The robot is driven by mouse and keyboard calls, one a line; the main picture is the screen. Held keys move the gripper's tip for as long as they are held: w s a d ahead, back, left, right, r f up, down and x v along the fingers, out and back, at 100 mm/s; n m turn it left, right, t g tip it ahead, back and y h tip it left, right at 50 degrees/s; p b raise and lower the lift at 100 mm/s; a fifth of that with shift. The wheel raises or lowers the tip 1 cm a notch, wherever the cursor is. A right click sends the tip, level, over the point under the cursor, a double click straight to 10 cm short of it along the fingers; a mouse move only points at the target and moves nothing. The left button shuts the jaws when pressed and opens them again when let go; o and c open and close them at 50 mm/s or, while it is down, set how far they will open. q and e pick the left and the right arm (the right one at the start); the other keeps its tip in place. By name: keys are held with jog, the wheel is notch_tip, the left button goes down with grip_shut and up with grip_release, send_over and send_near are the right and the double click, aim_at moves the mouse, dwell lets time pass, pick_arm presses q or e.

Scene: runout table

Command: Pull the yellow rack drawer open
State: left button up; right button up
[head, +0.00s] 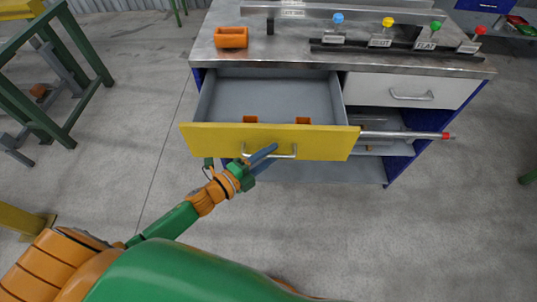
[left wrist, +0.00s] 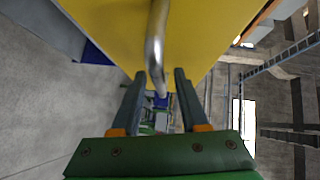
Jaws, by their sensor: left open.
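The yellow drawer (head: 215,137) stands pulled out of the bench, and its grey inside shows with two small orange pieces (head: 303,121) in it. Its metal bar handle (head: 288,156) is on the yellow front. My left gripper (head: 268,153) is at the handle, in front of the drawer. In the left wrist view the two fingers (left wrist: 159,72) are apart, and the handle (left wrist: 156,45) runs between them near the tips, under the yellow front (left wrist: 115,35). I cannot tell whether a finger touches the handle. My right gripper is not in view.
A closed white drawer (head: 372,88) is to the right. Below it a grey rod (head: 395,134) with a red end sticks out of the shelf. The bench top (head: 290,58) holds an orange block (head: 231,37) and several colour-capped items. The floor in front is clear.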

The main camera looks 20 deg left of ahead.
pick_arm(q)
jog(key=v, duration=0.7)
dwell(0.4)
